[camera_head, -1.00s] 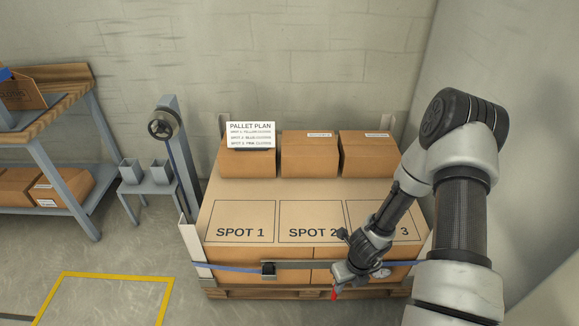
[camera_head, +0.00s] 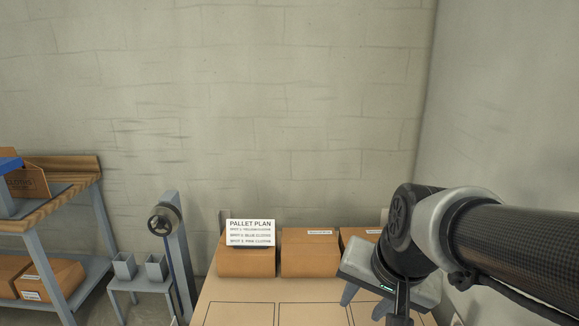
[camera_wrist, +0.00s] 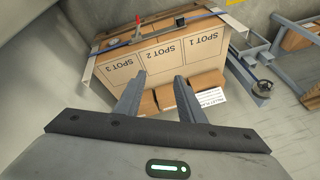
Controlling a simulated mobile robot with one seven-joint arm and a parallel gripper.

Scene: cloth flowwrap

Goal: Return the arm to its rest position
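My gripper (camera_wrist: 157,88) shows in the wrist view with its two fingers apart and nothing between them. In the head view my gripper (camera_head: 372,302) hangs at the lower right, in front of the right-hand box on the pallet. It covers part of that box. The arm reaches in from the right edge of the head view. Below the gripper in the wrist view is the pallet load with a top sheet (camera_wrist: 148,62) marked SPOT 1, SPOT 2 and SPOT 3.
Three cardboard boxes (camera_head: 309,254) stand along the pallet's back, with a PALLET PLAN sign (camera_head: 250,232) at the left one. A grey post with a wheel (camera_head: 164,222) and a small stand (camera_head: 140,283) are left of it. A workbench (camera_head: 60,201) stands far left. Walls close the back and right.

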